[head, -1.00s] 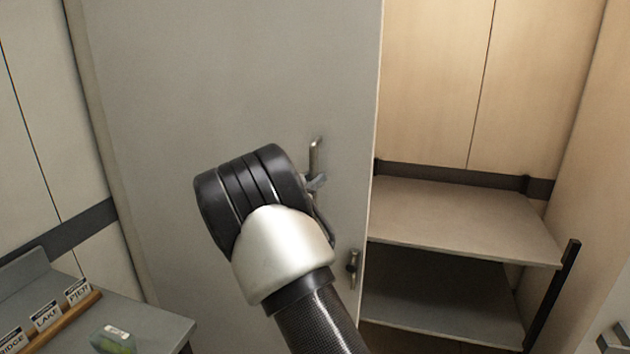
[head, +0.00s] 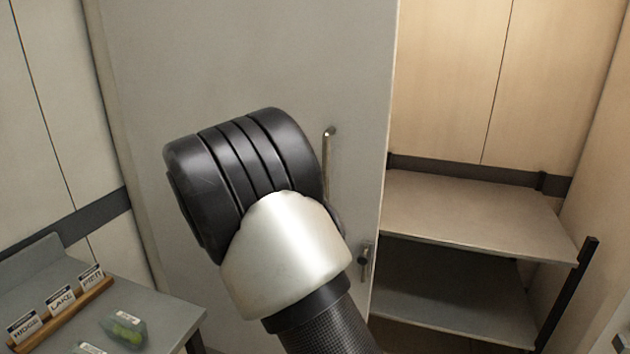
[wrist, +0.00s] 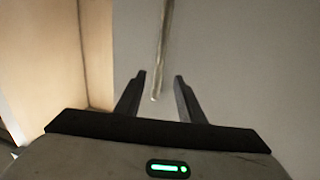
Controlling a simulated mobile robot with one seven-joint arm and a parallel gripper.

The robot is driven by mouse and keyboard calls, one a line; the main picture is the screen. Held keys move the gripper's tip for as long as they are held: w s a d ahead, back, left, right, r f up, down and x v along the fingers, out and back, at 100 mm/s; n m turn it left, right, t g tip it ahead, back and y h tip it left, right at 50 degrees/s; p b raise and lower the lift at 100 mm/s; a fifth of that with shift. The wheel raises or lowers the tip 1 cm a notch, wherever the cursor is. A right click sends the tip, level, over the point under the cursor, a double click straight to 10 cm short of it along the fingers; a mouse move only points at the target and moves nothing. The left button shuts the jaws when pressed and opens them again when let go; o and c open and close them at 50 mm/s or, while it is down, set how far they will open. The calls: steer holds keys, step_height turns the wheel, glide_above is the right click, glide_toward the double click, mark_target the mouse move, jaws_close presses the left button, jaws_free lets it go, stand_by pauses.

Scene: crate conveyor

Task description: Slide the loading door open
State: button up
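The loading door (head: 235,60) is a tall pale grey panel, with an opening to its right in the head view. Its vertical bar handle (head: 327,160) is partly hidden behind my arm. A small latch (head: 364,262) sits lower, near the door's right edge. In the wrist view, my gripper (wrist: 160,84) is open, with its two fingers apart and nothing held between them. The handle's lower end (wrist: 158,75) shows between the fingertips in that picture. I cannot tell the depth gap. In the head view my arm hides the gripper.
Right of the door, a lit recess holds an upper shelf (head: 480,218) and a lower shelf (head: 455,300), with a dark post (head: 567,295) at the right. At left, a grey table (head: 165,318) bears name cards (head: 61,300) on a wooden strip and a clear pack (head: 124,328).

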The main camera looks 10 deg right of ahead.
steer(key=v, duration=0.5)
steer(key=shift+s+a, duration=0.1)
step_height(320, 180, up, 5)
steer(key=w+n+t+y, duration=0.1)
steer(key=w+n+y, duration=0.1)
steer(key=y, duration=0.3)
steer(key=s+a+r+n+g+y, duration=0.15)
steer(key=s+r+n+y, duration=0.25)
steer(key=s+y, duration=0.4)
steer(key=s+d+f+g, duration=0.2)
steer(key=s+d, duration=0.1)
steer(key=s, duration=0.6)
steer(key=s+d+f+n+g, duration=0.1)
steer(key=s+d+f+g, duration=0.1)
steer(key=s, duration=0.8)
steer(key=s+d+f+n+g+h, duration=0.1)
steer(key=s+d+f+g, duration=0.2)
steer(key=s, duration=0.7)
steer(key=shift+d+f+p, duration=0.3)
steer(key=shift+f+p, duration=0.05)
steer(key=shift+f, duration=0.15)
steer(key=shift+g, duration=0.25)
steer(key=shift+c, duration=0.6)
